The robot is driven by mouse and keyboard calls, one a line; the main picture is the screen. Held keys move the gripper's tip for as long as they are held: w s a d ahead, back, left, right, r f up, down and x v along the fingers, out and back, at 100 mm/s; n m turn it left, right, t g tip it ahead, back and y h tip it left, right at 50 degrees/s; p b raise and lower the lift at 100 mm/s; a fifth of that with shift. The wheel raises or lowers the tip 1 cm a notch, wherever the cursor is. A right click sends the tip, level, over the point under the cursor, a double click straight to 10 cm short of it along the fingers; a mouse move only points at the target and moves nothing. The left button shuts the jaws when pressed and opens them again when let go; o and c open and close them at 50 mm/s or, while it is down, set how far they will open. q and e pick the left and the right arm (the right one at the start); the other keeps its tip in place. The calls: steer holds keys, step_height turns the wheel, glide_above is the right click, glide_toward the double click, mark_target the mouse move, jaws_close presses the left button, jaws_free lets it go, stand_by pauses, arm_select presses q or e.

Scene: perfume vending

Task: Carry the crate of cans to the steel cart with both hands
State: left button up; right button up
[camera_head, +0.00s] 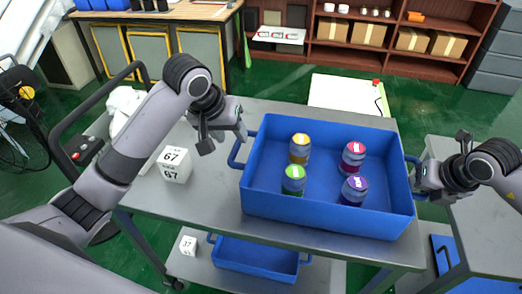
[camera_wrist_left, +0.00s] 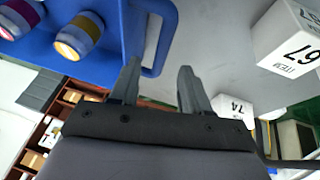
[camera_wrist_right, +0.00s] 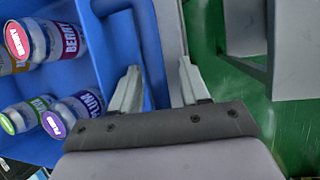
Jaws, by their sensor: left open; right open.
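The blue crate (camera_head: 330,212) sits on the top of the grey steel cart (camera_head: 225,212), towards its right side. Several cans stand in it, among them a yellow-topped can (camera_head: 299,148) and a purple-topped can (camera_head: 354,189). My left gripper (camera_head: 224,142) is open beside the crate's left handle (camera_head: 236,153). In the left wrist view part of this handle (camera_wrist_left: 166,45) shows between the fingertips; contact is unclear. My right gripper (camera_head: 418,178) is open at the crate's right end. In the right wrist view the right handle (camera_wrist_right: 150,50) runs between its fingers.
A white box marked 67 (camera_head: 174,165) stands on the cart left of the crate. Another blue crate (camera_head: 255,262) and a small numbered box (camera_head: 188,245) are on the lower shelf. A grey table (camera_head: 485,225) stands at the right. Shelves with boxes (camera_head: 365,33) are behind.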

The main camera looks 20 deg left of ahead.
steer(key=shift+s+r, duration=0.1)
steer(key=shift+r, duration=0.3)
steer(key=v, duration=1.1)
steer(key=shift+r, duration=0.1)
steer(key=shift+s+d, duration=0.15)
